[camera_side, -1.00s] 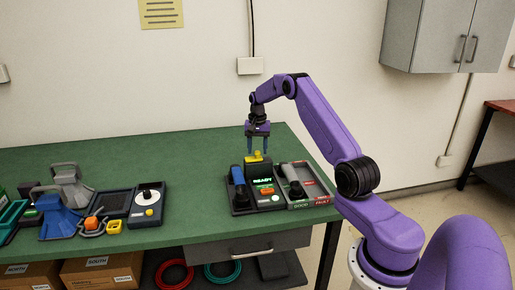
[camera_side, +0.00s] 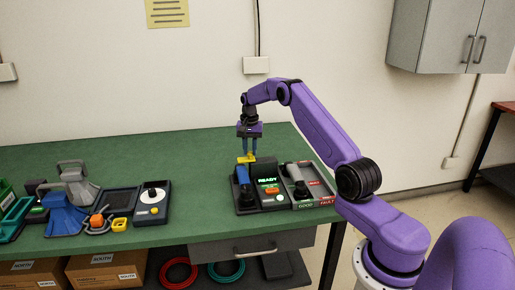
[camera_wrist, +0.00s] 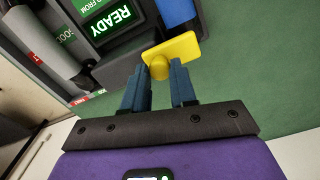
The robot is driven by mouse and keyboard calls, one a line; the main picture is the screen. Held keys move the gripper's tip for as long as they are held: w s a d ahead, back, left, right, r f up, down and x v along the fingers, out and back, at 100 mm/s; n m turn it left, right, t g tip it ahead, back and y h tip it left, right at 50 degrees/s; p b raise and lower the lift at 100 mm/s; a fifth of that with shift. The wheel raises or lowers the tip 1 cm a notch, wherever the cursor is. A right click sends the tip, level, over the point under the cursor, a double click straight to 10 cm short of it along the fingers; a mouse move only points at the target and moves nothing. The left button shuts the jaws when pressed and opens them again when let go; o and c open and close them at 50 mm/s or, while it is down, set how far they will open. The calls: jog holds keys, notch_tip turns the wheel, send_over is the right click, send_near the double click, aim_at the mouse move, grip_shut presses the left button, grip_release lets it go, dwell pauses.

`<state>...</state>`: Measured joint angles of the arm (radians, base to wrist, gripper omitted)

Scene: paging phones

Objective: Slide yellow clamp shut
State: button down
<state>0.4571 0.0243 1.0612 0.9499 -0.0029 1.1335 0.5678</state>
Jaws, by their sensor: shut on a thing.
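The yellow clamp (camera_side: 246,158) is at the back of the paging-phone unit (camera_side: 268,174), at the rear end of the blue handset (camera_side: 244,187). In the wrist view it is a flat yellow plate (camera_wrist: 182,47) with a round knob (camera_wrist: 159,68); the plate reaches across near the end of the blue handset (camera_wrist: 178,12). My gripper (camera_side: 248,150) points down with its blue fingers at the clamp. In the wrist view my gripper (camera_wrist: 162,82) is shut on the knob, one finger on each side. Whether the clamp touches the handset is unclear.
A lit READY display (camera_wrist: 111,18) is on the unit. A grey handset (camera_side: 296,180) lies in the GOOD/FAULT tray (camera_side: 312,203) at right. Grey and blue stands, a dark tray and a dial box (camera_side: 152,203) are at left. Green table (camera_side: 190,160) is clear behind.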

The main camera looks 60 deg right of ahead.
aim_at(249, 152)
jog(key=shift+w+a+r, duration=0.1)
jog(key=shift+w+a, duration=0.1)
jog(key=shift+a, duration=0.05)
jog(key=c, duration=0.9)
grip_release()
jog(key=shift+d+r, duration=0.1)
jog(key=shift+r, duration=0.2)
notch_tip(249, 152, up, 17)
jog(key=shift+f, duration=0.15)
